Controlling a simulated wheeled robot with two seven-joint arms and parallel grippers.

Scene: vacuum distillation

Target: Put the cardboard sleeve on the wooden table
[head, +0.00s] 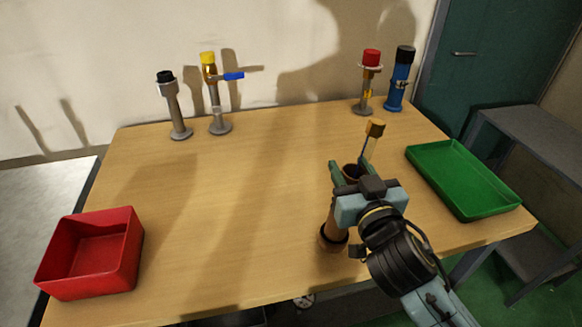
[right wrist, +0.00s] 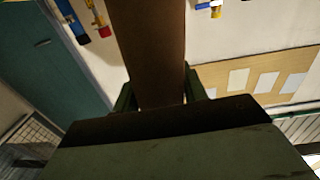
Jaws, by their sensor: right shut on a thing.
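The cardboard sleeve (head: 333,218) is a brown tube with an open dark top and a wider dark ring at its lower end. My right gripper (head: 344,208) is shut on it, with green fingers at its side, and holds it roughly upright, slightly tilted. It is over the front right part of the wooden table (head: 230,200); I cannot tell whether its lower end touches the wood. In the right wrist view the sleeve (right wrist: 152,45) rises as a brown shape between the fingers of the right gripper (right wrist: 158,95). My left gripper is not in view.
A yellow-capped blue rod (head: 373,135) shows just behind the sleeve, its lower part hidden. A green tray (head: 462,178) lies right and a red bin (head: 92,252) front left. Capped fittings (head: 215,95) stand at the back, including a blue cylinder (head: 400,80). The table's middle is clear.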

